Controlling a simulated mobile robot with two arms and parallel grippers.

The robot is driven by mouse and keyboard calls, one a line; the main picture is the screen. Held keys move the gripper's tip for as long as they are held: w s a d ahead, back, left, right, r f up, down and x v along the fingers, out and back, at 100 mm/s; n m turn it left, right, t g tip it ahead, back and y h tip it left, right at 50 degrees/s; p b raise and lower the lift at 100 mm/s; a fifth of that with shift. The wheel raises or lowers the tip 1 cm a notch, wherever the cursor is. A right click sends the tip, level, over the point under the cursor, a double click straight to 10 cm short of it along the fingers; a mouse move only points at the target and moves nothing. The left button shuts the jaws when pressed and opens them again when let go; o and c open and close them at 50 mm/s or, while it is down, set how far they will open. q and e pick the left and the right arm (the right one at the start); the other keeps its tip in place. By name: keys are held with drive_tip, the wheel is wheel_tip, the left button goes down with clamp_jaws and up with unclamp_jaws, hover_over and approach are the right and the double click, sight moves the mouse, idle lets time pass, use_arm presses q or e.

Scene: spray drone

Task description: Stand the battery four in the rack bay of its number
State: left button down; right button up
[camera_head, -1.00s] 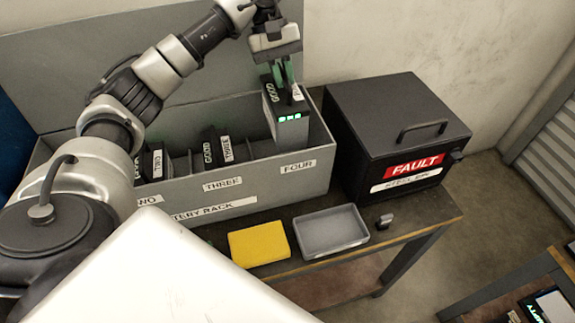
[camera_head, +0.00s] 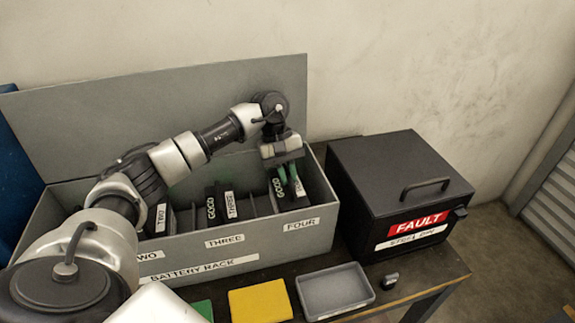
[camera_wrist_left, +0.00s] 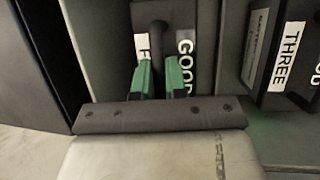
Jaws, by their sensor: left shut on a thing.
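Battery four (camera_head: 279,189), dark with a GOOD mark and a white label, is upright in the FOUR bay at the right end of the grey battery rack (camera_head: 270,243). Only its top shows; its lower part is hidden behind the rack's front wall, so I cannot tell whether it rests on the floor. My left gripper (camera_head: 288,181) is above the bay, its green fingers shut on the battery's handle. In the left wrist view, the fingers (camera_wrist_left: 165,77) close around the handle on the battery's top (camera_wrist_left: 173,17). My right gripper is not in view.
Battery three (camera_head: 231,205) and battery two (camera_head: 161,217) stand in the rack further left. A black FAULT steel bin (camera_head: 375,175) stands right of the rack. A yellow pad (camera_head: 260,304), a grey tray (camera_head: 368,298) and a small metal item (camera_head: 390,281) lie in front.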

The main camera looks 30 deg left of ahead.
use_arm(q)
drive_tip(key=shift+w+f, duration=0.1)
drive_tip(key=shift+f, duration=0.85)
drive_tip(key=c, duration=1.6)
unclamp_jaws()
drive_tip(key=shift+f, duration=0.25)
drive_tip(key=o, duration=0.4)
drive_tip(key=shift+s+r, duration=0.1)
drive_tip(key=shift+s, duration=0.1)
drive_tip(key=shift+o, duration=0.2)
drive_tip(key=b+v, duration=0.1)
drive_tip(key=v, duration=0.5)
drive_tip(key=shift+w+a+r+b, duration=0.1)
drive_tip(key=shift+r+b, duration=0.15)
drive_tip(key=shift+b, duration=0.1)
drive_tip(key=shift+a+r, duration=0.15)
drive_tip(key=shift+r, duration=0.35)
